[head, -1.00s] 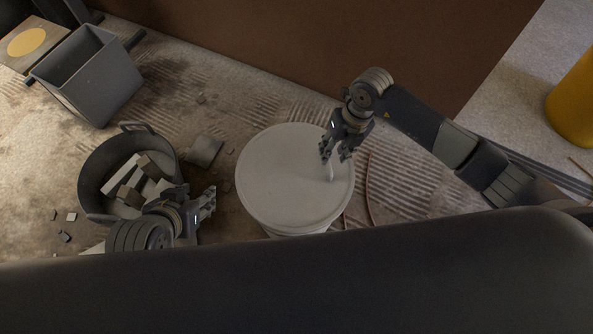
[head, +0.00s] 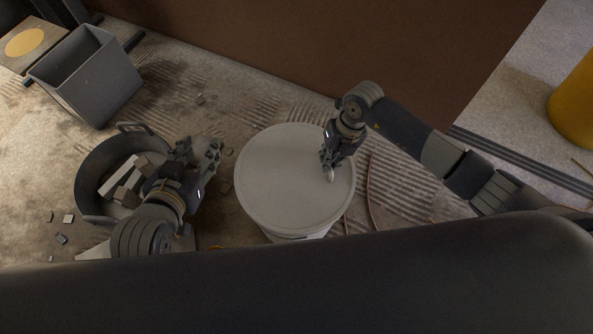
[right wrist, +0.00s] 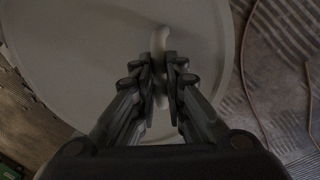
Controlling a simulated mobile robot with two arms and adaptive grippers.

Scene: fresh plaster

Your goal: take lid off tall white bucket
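The tall white bucket (head: 300,238) stands in the middle of the head view, mostly hidden under its round pale lid (head: 285,190). The lid lies flat on it. A light upright handle (right wrist: 161,38) rises from the lid near its right side. My right gripper (head: 329,165) is over that side with its fingers closed on the handle; in the right wrist view the fingers (right wrist: 163,75) press it from both sides. My left gripper (head: 205,152) is left of the bucket, beside the black tub, with its fingers apart and nothing seen between them.
A black tub (head: 88,172) with rubble pieces stands on the left. A grey open bin (head: 90,85) is behind it. Thin cable (head: 371,195) lies right of the bucket. A yellow cylinder (head: 577,105) stands far right. A brown wall or panel (head: 320,50) closes the back.

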